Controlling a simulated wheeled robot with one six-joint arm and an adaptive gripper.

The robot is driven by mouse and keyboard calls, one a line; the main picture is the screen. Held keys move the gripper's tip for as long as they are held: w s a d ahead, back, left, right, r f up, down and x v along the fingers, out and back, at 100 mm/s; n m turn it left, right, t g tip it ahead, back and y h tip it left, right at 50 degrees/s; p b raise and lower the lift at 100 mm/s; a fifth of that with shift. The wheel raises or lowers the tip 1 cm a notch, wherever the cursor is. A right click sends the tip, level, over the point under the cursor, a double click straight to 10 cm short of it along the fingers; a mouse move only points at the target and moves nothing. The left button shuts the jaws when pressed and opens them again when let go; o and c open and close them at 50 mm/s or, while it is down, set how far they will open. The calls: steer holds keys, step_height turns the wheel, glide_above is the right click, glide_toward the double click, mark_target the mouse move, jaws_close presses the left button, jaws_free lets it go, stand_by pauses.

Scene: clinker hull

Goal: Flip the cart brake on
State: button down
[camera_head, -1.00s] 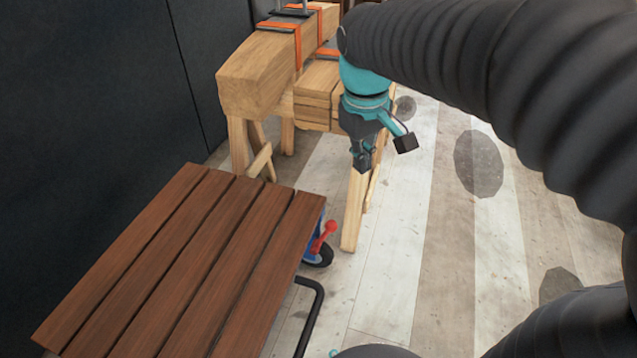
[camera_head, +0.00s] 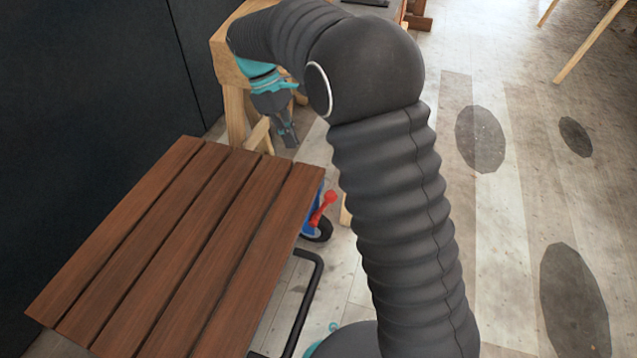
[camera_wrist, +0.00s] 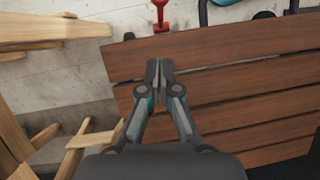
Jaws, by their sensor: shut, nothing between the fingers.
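The cart has a brown slatted wooden top (camera_head: 190,240), which fills the right of the wrist view (camera_wrist: 240,60). A red brake lever (camera_head: 323,205) with a rounded knob sticks up beside the cart's right edge, above a dark caster wheel (camera_head: 318,230) with a blue bracket. The lever also shows at the top of the wrist view (camera_wrist: 160,14). My gripper (camera_head: 290,142) is shut and empty, pointing down near the far edge of the cart top, left of and apart from the lever. Its closed fingertips show in the wrist view (camera_wrist: 159,64).
A wooden trestle (camera_head: 236,110) stands just behind the cart and my gripper, partly hidden by my arm. A black wall (camera_head: 90,80) runs along the left. A dark cart handle (camera_head: 312,290) curves at the right edge. Floor (camera_head: 500,230) on the right is open.

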stand_by(0.3)
steer(key=b, duration=0.3)
glide_toward(323, 208)
steer(key=d+f, duration=0.1)
steer(key=f, duration=0.1)
steer(key=shift+s+d, duration=0.15)
steer(key=shift+d, duration=0.35)
